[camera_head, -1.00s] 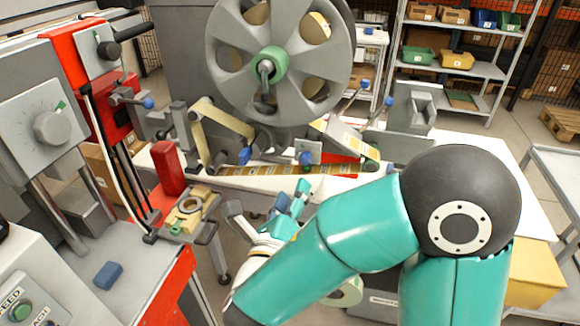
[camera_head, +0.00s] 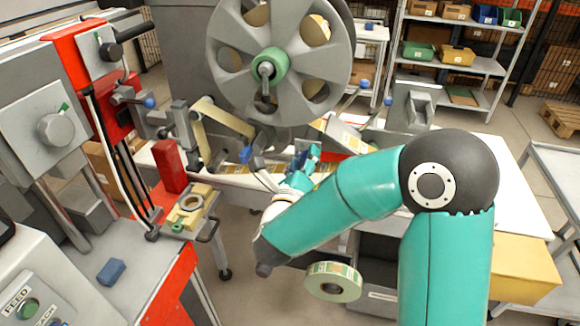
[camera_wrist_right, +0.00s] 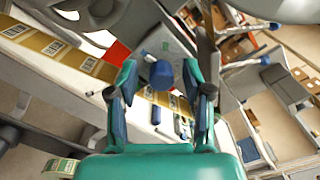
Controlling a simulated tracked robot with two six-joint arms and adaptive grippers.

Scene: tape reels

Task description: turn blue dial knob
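In the right wrist view, a blue knob (camera_wrist_right: 161,75) sits on a grey plate (camera_wrist_right: 170,45) beside the label strip. My right gripper (camera_wrist_right: 160,68) is open, with one blue-padded finger on each side of the knob in the picture. Gaps show between the fingers and the knob; I cannot tell how deep it lies between them. In the head view, my right gripper (camera_head: 305,160) is over the label path below the big reel and hides this knob. My left gripper is not in view.
A big grey reel (camera_head: 225,58) hangs above the label path. A blue-tipped lever (camera_head: 245,154) is close left of my gripper. A label roll (camera_head: 333,281) is below my forearm. A red block (camera_head: 168,165) and the red-and-grey machine (camera_head: 65,45) stand at left.

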